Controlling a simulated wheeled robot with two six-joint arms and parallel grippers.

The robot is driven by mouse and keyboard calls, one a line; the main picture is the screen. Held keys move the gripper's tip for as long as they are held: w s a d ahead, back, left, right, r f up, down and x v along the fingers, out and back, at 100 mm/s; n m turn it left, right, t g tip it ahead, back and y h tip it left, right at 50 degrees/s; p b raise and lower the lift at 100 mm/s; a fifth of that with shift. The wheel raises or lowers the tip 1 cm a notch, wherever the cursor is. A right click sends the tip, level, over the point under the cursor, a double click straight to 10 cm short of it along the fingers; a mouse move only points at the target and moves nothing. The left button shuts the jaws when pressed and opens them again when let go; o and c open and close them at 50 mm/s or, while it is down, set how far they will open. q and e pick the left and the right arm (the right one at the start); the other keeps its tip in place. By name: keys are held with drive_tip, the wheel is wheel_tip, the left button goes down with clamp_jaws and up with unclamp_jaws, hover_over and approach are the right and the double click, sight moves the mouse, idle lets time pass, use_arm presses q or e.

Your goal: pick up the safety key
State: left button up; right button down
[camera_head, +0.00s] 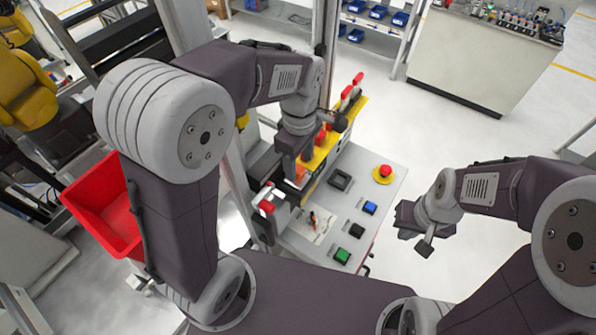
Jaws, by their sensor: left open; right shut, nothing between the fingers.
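A control panel (386,212) stands in front of me, with a yellow rail (324,152) along its far left side. Several red-topped pieces (347,96) stand on the rail. A red and white piece (267,206) is at the panel's left edge, and a small orange and black piece (312,219) lies on a pale plate. I cannot tell which one is the safety key. My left gripper (290,176) is open and points down over the rail's near end; its fingertips are partly hidden. My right gripper (408,218) is shut and empty, right of the panel.
The panel carries a red emergency button (385,171) and green (342,255), black (356,230) and blue (370,207) buttons. A red bin (105,205) is at the left. A grey counter (478,62) and shelves with blue bins (378,12) stand behind. The floor right of the panel is clear.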

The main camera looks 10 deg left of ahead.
sight(300, 170)
use_arm(q)
drive_tip(key=f, duration=0.3)
drive_tip(key=shift+w+d+p, duration=0.1)
drive_tip(key=shift+w+p, duration=0.2)
drive_tip(key=shift+p, duration=0.05)
drive_tip(key=shift+s+f, duration=0.2)
drive_tip(key=shift+s, duration=0.5)
drive_tip(key=shift+w, duration=0.35)
clamp_jaws()
drive_tip(key=shift+s, duration=0.1)
